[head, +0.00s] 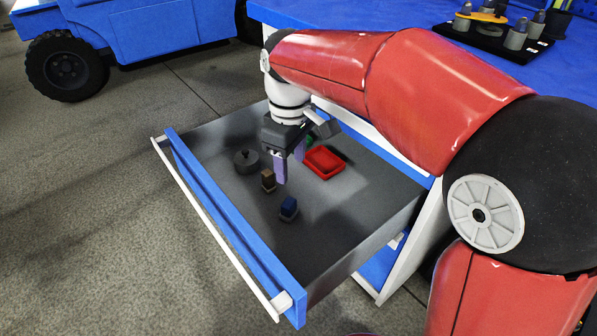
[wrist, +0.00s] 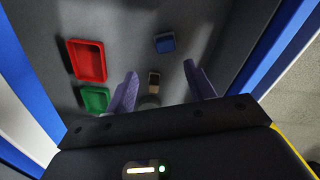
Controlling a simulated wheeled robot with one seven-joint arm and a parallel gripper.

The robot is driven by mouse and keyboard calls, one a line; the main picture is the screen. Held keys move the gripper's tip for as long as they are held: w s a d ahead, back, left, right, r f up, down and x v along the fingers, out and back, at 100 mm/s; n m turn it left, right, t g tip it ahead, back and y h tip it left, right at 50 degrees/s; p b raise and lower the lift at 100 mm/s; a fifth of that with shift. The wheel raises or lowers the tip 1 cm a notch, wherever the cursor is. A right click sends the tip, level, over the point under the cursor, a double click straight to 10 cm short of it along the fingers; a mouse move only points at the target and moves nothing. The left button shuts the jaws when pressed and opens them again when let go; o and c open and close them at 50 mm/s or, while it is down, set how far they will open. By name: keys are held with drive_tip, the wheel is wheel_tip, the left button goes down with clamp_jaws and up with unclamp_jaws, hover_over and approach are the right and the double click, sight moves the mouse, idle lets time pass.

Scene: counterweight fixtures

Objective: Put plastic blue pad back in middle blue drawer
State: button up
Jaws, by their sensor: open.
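The blue drawer (head: 235,225) is pulled open, with a blue front, a white handle bar and a grey inside. A small blue pad (head: 289,206) lies on the drawer floor toward the near right corner. The blue pad also shows at the top centre of the wrist view (wrist: 165,43). My gripper (head: 281,168) points down inside the drawer space, open, with purple fingers. In the wrist view the fingers (wrist: 160,75) are spread with nothing held between them. The blue pad lies beyond the fingertips, apart from them.
A small brown block (head: 268,181) lies near my gripper. A dark round weight (head: 246,161) sits left of it. A red tray (head: 325,162) and a green tray (wrist: 95,99) lie along one side. A blue worktop (head: 400,40) stands behind; a blue cart (head: 150,28) stands at the back left.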

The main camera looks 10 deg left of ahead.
drive_tip(key=shift+r, duration=0.2)
drive_tip(key=shift+d, duration=0.1)
drive_tip(key=s+d+m+t, duration=0.2)
drive_tip(key=s+d+m, duration=0.5)
drive_tip(key=d, duration=0.6)
drive_tip(key=s+d+m+t, duration=0.3)
drive_tip(key=s+d+m, duration=0.4)
drive_tip(key=d, duration=0.5)
drive_tip(key=shift+s+d+f+t, duration=0.25)
drive_tip(key=shift+s+d+t, duration=0.05)
drive_tip(key=shift+s+d, duration=0.15)
